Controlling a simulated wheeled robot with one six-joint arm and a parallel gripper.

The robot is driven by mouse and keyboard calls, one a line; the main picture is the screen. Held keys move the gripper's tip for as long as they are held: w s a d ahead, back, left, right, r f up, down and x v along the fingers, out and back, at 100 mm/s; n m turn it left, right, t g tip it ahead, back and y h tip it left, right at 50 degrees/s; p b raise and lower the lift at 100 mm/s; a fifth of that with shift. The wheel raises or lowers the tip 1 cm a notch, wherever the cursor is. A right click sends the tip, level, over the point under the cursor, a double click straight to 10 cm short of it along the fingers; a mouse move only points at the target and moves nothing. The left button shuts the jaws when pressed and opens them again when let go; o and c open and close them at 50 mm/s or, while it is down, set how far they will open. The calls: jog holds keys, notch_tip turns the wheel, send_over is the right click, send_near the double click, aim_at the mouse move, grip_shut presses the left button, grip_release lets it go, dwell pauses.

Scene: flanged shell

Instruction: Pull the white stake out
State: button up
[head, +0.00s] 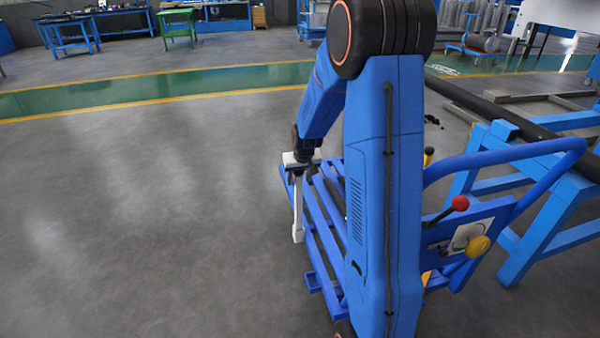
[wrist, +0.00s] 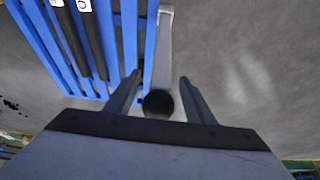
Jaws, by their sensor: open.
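The white stake (head: 298,212) stands along the left edge of a blue slatted cart (head: 325,222) in the head view. In the wrist view the stake (wrist: 163,50) runs from the top toward my gripper (wrist: 160,76), beside the blue slats. A dark round end (wrist: 158,102) shows at its near end, between my two fingers. My gripper is open, with a finger on each side and a visible gap to each. In the head view my gripper (head: 300,168) is at the stake's upper end, and its fingers are hard to make out.
The cart has a blue handle rail (head: 500,158), a red knob (head: 460,203) and a yellow knob (head: 478,246) on its right. A blue trestle (head: 545,225) carrying a dark pipe stands farther right. The grey floor (head: 150,220) to the left is clear.

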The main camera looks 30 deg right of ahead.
jog(key=shift+x, duration=1.4)
grip_shut()
jog(key=shift+r, duration=5.05)
